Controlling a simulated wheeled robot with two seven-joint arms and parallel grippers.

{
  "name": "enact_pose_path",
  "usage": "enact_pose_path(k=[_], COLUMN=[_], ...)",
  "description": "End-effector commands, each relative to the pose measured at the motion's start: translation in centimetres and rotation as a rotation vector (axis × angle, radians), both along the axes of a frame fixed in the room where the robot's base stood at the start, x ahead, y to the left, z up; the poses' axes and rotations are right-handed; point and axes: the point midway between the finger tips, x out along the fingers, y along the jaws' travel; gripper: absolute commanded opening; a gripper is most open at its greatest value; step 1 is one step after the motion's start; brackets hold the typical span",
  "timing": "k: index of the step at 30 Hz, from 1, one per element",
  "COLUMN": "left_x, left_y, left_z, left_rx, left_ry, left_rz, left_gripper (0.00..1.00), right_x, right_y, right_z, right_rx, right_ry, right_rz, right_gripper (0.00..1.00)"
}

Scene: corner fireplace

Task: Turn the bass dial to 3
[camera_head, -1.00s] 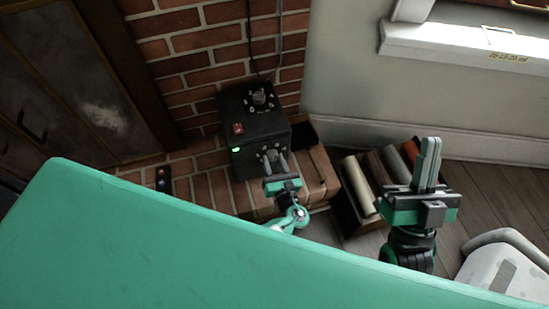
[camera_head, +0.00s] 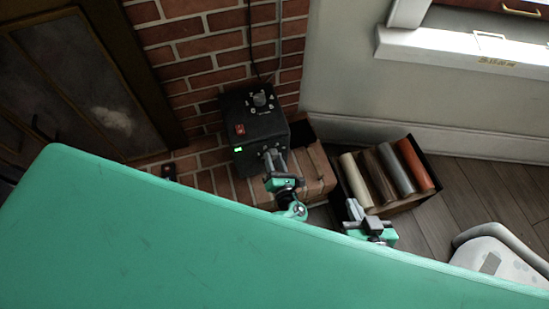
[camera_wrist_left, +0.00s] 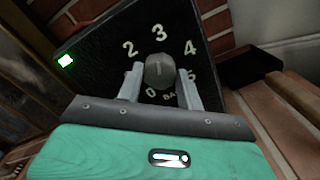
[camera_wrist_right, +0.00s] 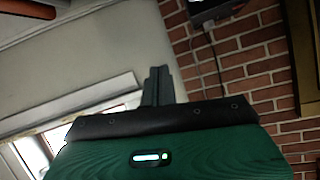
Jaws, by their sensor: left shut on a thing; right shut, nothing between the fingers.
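The black control box (camera_head: 246,112) stands on the brick hearth, with a red switch (camera_head: 239,129) and a lit green lamp (camera_head: 238,149). In the left wrist view the grey bass dial (camera_wrist_left: 160,68) sits among printed numbers; 0, 2, 3, 4 and 5 show, and 1 is hidden. A faint pale mark on the dial looks roughly upright, toward 3. The label below is partly covered. My left gripper (camera_head: 273,160) is shut on the dial, one finger at each side.
A second knob (camera_head: 260,100) is on the box's top face. A dark crate (camera_head: 419,203) with several coloured rolls stands right of the hearth. A pale rounded object (camera_head: 502,262) is at the lower right. A large green surface (camera_head: 160,230) covers the foreground.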

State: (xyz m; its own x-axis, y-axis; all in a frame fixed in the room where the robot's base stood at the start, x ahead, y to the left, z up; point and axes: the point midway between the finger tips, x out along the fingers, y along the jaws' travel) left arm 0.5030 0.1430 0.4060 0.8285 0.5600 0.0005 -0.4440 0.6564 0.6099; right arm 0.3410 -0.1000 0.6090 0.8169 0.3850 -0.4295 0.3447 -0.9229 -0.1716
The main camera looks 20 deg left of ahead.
Motion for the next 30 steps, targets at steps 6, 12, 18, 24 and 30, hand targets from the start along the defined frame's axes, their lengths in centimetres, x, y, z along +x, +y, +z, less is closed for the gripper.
enact_pose_path(k=[6,12,18,24,30], left_x=[-0.1,-0.1,-0.1,-0.1,-0.1], left_y=[0.0,0.0,0.0,0.0,0.0], left_z=[0.0,-0.1,-0.1,-0.1,-0.1], left_rx=[0.043,0.061,0.064,0.063,0.064], left_ry=[0.033,0.044,0.047,0.046,0.045], left_rz=[0.000,0.000,0.000,0.000,0.000], left_gripper=[0.14,0.14,0.14,0.14,0.59], right_x=[-0.1,-0.2,-0.2,-0.2,-0.2], right_y=[-1.1,-1.5,-1.6,-1.6,-1.6], right_z=[0.0,-0.2,-0.2,-0.2,-0.2], right_rx=[-0.046,-0.064,-0.067,-0.068,-0.067], right_ry=[0.071,0.100,0.105,0.105,0.103], right_rz=[-0.006,-0.007,-0.008,-0.007,-0.008], right_gripper=[0.00,0.00,0.00,0.00,0.00])
